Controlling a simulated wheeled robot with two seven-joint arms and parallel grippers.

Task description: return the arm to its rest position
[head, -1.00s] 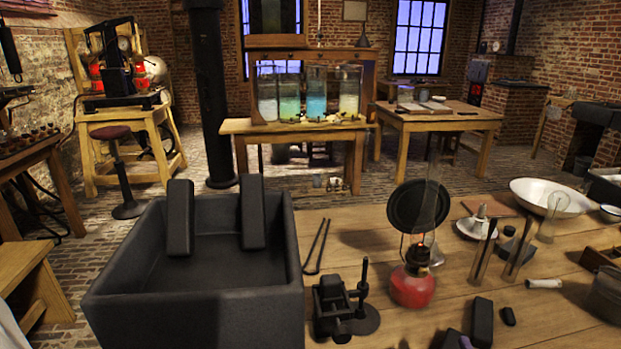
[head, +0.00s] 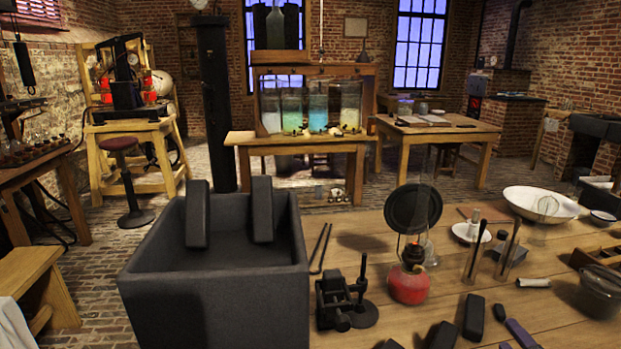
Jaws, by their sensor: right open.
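My left gripper is not in view.
A large dark open box (head: 215,302) holds two dark slabs (head: 262,209) leaning at its back wall. A white basin (head: 540,203) lies farther right.

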